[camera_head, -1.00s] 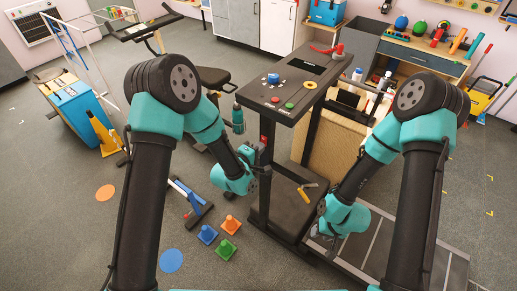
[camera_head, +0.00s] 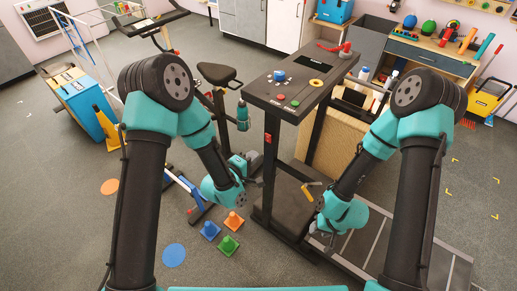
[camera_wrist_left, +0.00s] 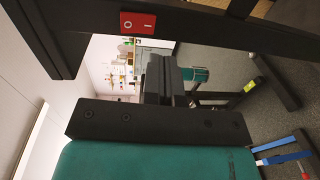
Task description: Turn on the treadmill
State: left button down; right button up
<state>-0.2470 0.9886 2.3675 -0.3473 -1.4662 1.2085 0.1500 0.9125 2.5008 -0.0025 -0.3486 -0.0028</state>
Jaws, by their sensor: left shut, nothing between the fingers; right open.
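The treadmill has a dark console (camera_head: 262,91) with red and green buttons on top, two dark uprights and a grey-black deck (camera_head: 385,240). A red switch (camera_head: 268,138) is on its near left upright. In the left wrist view the red rocker switch (camera_wrist_left: 138,22) shows white marks on a dark bar at the top. My left gripper (camera_head: 250,181) is left of that upright, below the switch and seemingly apart from it. Its dark fingers (camera_wrist_left: 172,82) are shut and empty in the left wrist view. My right gripper (camera_head: 322,238) is low beside the deck, open; its fingertips are small and partly hidden.
An exercise bike (camera_head: 217,75) stands behind my left arm. Orange, blue and green cones (camera_head: 229,244) are on the floor left of the treadmill. A beige panel (camera_head: 340,140) stands behind the uprights. A yellow-handled item (camera_head: 307,193) is by the treadmill base.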

pick_arm(q)
jog(key=f+v, duration=0.1)
jog(key=v, duration=0.6)
jog(key=shift+a+f, duration=0.15)
jog(key=shift+f, duration=0.15)
jog(key=shift+s, duration=0.1)
jog(key=s+a+f+m+g+y, duration=0.6)
jog(key=s+a+f+m+g, duration=0.2)
jog(key=s+a+f+g, duration=0.4)
jog(key=s+a+f, duration=0.3)
jog(key=a, duration=0.1)
jog(key=shift+f+m+g+y, duration=0.3)
